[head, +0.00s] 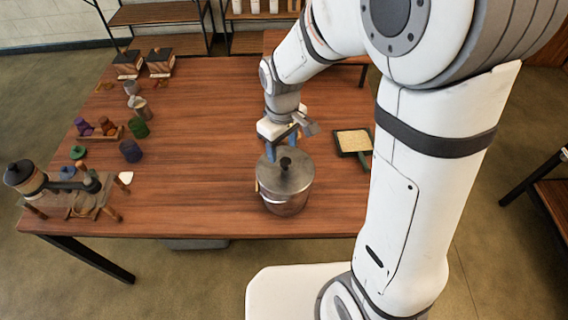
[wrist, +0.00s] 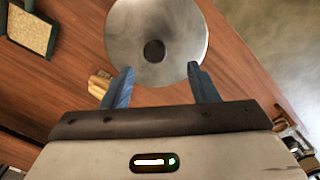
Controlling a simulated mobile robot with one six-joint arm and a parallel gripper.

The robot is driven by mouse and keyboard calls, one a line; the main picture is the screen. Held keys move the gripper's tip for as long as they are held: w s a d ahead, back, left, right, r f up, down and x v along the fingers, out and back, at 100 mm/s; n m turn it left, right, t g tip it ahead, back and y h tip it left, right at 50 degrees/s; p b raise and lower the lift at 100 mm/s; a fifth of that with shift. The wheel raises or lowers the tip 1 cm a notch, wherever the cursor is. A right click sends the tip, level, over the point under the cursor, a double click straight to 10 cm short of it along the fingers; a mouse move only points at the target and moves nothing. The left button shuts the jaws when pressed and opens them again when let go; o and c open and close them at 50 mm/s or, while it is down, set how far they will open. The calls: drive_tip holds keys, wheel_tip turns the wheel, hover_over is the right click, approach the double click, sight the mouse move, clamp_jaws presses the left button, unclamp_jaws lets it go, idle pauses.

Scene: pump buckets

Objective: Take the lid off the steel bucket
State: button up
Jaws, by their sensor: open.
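The steel bucket (head: 287,204) stands on the wooden table near its front edge. Its grey lid (head: 286,178) is on it, with a round black knob (head: 286,163) at the centre. In the wrist view the lid (wrist: 130,25) fills the top middle, and its knob (wrist: 154,51) lies ahead of the fingertips, between their lines. My gripper (head: 284,152) is over the lid, at its far side in the head view. Its two blue fingers (wrist: 160,75) are open with nothing between them. I cannot tell the exact height gap between fingers and knob.
A framed tray of pale grains (head: 353,141) lies right of the bucket. The table left of the bucket is clear. The front edge is close.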

sight(285, 160)
drive_tip(key=f, duration=0.1)
drive_tip(key=f+p, duration=0.1)
drive_tip(key=f, duration=0.3)
drive_tip(key=shift+w+d+f, duration=0.1)
drive_tip(key=shift+d, duration=0.25)
clamp_jaws()
